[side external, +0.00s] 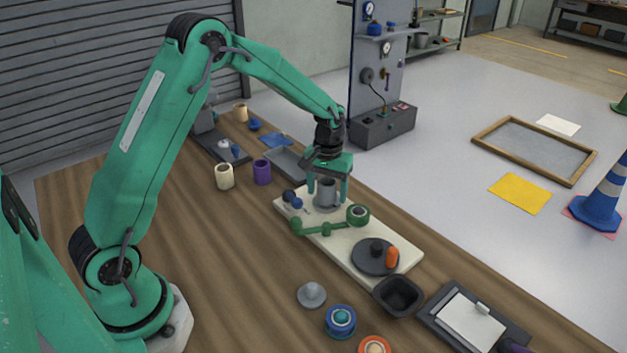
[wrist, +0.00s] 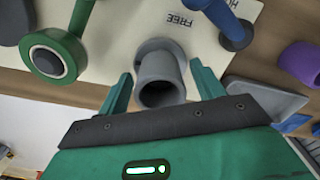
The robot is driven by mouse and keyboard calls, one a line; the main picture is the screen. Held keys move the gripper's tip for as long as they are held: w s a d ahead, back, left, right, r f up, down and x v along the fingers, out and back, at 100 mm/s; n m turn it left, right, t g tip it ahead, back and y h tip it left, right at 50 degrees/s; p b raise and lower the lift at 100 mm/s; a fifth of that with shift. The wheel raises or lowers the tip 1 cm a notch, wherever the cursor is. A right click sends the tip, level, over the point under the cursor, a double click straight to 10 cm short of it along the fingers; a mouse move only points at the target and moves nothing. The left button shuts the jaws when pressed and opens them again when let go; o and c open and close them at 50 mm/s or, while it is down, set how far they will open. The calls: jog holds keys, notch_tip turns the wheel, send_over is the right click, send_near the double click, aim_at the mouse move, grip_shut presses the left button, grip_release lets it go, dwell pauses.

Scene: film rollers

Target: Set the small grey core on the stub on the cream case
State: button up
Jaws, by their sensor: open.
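The small grey core (wrist: 158,70) stands upright on the cream case (side external: 350,255), its flange down and its hollow end toward the wrist camera. In the side view the core (side external: 326,193) is between the fingers of my gripper (side external: 327,198). My gripper (wrist: 161,82) is open, with one finger on each side of the core; gaps show between fingers and core in the wrist view. The stub is not visible, and I cannot tell whether the core is around it. The word FREE is printed on the case beside the core.
A green lever with a roller (side external: 358,214) and a blue-knobbed lever (side external: 294,201) flank the core closely. A dark disc with an orange knob (side external: 392,257) is at the case's near end. A purple cup (side external: 262,172) and grey tray (side external: 287,162) stand behind.

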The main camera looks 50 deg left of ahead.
notch_tip(320, 180, up, 7)
jog(key=shift+f, duration=0.1)
jog(key=shift+r, duration=0.5)
dwell(0.7)
jog(key=shift+s+d+r, duration=0.1)
jog(key=shift+s+r, duration=0.1)
jog(key=shift+r, duration=0.15)
jog(key=s+d+r+m+t, duration=0.2)
jog(key=s+r, duration=0.5)
jog(key=s, duration=0.2)
jog(key=s+d+r+m+t, duration=0.2)
jog(key=s+r, duration=0.4)
jog(key=s, duration=0.4)
jog(key=s+f+m+t, duration=0.1)
jog(key=s, duration=0.6)
jog(key=shift+d+t, duration=0.3)
jog(key=shift+d, duration=0.1)
